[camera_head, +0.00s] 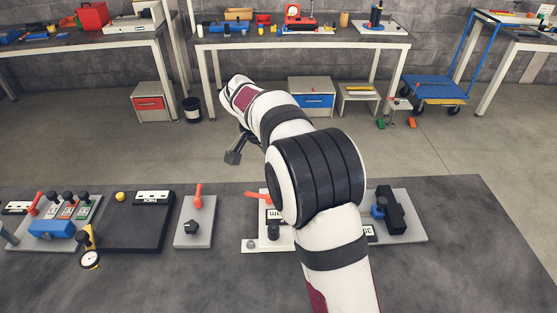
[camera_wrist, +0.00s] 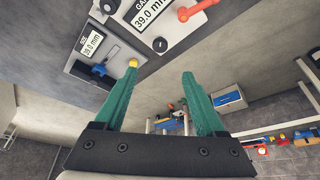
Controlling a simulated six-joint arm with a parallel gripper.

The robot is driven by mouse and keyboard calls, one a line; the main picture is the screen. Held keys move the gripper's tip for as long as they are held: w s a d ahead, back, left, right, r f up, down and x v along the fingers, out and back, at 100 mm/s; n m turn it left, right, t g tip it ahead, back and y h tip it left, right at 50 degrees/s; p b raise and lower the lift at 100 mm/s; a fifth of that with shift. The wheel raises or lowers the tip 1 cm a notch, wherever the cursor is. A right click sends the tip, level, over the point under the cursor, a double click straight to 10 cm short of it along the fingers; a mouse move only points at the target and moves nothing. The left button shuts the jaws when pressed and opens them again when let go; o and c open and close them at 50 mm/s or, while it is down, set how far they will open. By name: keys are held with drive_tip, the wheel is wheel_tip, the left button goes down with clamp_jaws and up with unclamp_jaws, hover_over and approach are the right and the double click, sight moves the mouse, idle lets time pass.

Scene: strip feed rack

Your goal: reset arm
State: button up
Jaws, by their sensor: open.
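My gripper (camera_head: 234,156) hangs off the end of my raised white arm, above and beyond the back edge of the dark bench (camera_head: 190,285). Its jaws look dark in the head view. In the wrist view my gripper (camera_wrist: 160,72) shows two green fingers spread wide with nothing between them. The jaws are open and empty. My arm hides part of a light plate (camera_head: 254,244) with a red lever (camera_head: 257,195) on the bench.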

drive_tip(key=shift+r, duration=0.1)
idle(0.3)
drive_tip(key=s+d+r+n+g+y, duration=0.1)
drive_tip(key=s+d+r, duration=0.2)
drive_tip(key=s, duration=0.4)
drive_tip(key=s+d+r+n+g+y, duration=0.1)
drive_tip(key=s+d+r, duration=0.1)
drive_tip(key=s, duration=0.6)
drive_tip(key=s+f+n+g+y, duration=0.1)
drive_tip(key=s+f+n+y, duration=0.1)
drive_tip(key=s, duration=2.1)
drive_tip(key=shift+a+f+y, duration=0.3)
drive_tip(key=shift+f+y, duration=0.2)
drive_tip(key=shift+y, duration=0.1)
